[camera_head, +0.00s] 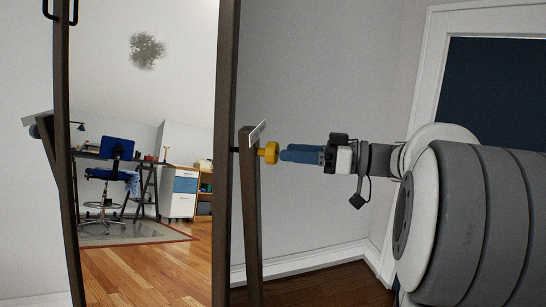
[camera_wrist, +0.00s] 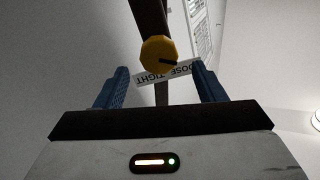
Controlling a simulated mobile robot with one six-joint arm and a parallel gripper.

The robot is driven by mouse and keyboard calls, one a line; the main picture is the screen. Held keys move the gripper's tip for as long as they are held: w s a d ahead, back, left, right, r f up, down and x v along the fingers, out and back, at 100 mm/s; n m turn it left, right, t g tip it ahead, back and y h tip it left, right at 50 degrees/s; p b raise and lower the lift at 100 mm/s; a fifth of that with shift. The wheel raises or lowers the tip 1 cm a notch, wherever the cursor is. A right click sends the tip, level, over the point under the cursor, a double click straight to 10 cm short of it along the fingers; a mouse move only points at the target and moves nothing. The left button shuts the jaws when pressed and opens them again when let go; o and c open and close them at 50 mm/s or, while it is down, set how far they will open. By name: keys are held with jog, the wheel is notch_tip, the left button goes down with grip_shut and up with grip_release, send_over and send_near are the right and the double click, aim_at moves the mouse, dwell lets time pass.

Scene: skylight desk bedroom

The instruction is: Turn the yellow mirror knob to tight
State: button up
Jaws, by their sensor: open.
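The yellow knob (camera_head: 268,153) sits on the right post of the standing mirror (camera_head: 150,200) in the head view. In the wrist view the yellow knob (camera_wrist: 159,54) shows a dark pointer mark on its lower right.
The mirror's dark wooden post (camera_head: 250,230) stands beside the knob. The mirror glass reflects a desk, a blue chair and a white cabinet. A white-framed dark panel (camera_head: 495,90) is at the right behind my arm. Wooden floor (camera_head: 330,285) lies clear below the gripper.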

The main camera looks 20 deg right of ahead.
aim_at(278, 151)
jog(key=x, duration=0.5)
jog(key=shift+w+a+b, duration=0.1)
jog(key=shift+b, duration=0.3)
jog(key=shift+c, duration=0.5)
jog(key=c, duration=0.7)
jog(key=shift+c, duration=0.8)
